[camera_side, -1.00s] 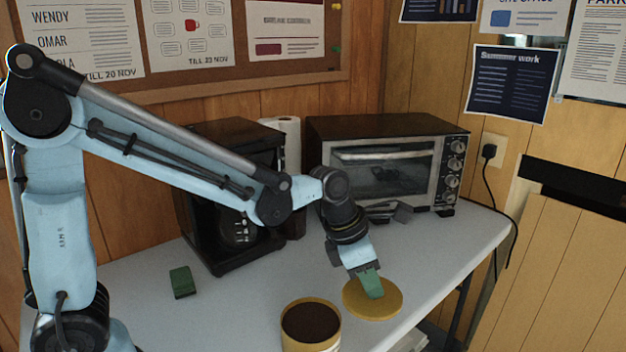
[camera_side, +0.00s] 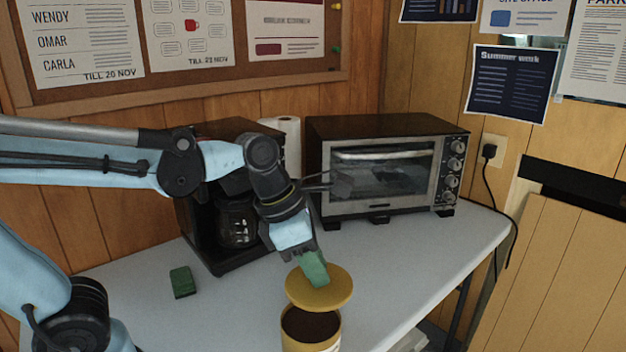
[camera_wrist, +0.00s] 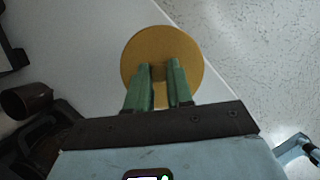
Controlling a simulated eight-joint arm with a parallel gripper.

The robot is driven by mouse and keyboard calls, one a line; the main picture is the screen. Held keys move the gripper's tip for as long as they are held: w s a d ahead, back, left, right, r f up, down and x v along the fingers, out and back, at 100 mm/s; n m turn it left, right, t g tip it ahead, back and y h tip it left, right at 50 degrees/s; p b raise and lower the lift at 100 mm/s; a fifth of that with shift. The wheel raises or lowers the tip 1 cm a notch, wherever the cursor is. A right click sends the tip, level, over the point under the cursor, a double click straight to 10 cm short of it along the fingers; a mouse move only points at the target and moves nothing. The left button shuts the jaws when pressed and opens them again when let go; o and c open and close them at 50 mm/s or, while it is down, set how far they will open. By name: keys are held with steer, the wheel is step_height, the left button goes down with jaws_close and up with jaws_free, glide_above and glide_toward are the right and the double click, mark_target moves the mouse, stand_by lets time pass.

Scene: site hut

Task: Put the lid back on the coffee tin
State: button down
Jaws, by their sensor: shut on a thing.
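The coffee tin (camera_side: 311,335) stands near the table's front edge in the side view, open at the top, with dark brown coffee inside. My gripper (camera_side: 314,278) is shut on the round yellow lid (camera_side: 325,293) and holds it above the tin's far side. The lid looks slightly tilted, and part of the tin's mouth shows below it. In the wrist view, the green fingers (camera_wrist: 160,82) grip at the middle of the lid (camera_wrist: 150,45). The tin is not visible in the wrist view, and the grip point itself is partly hidden by the fingers.
A toaster oven (camera_side: 380,165) and a black coffee maker (camera_side: 222,225) stand at the back. A paper towel roll (camera_side: 285,135) is between them. A small green block (camera_side: 182,282) lies on the left of the table (camera_side: 420,260). The table's right side is clear.

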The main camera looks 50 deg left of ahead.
mark_target(299, 282)
steer(key=shift+s+a, duration=0.4)
steer(key=shift+s, duration=0.05)
steer(key=shift+f, duration=3.1)
steer(key=shift+f, duration=0.2)
steer(key=shift+c, duration=2.3)
jaws_free()
steer(key=shift+r, duration=3.5)
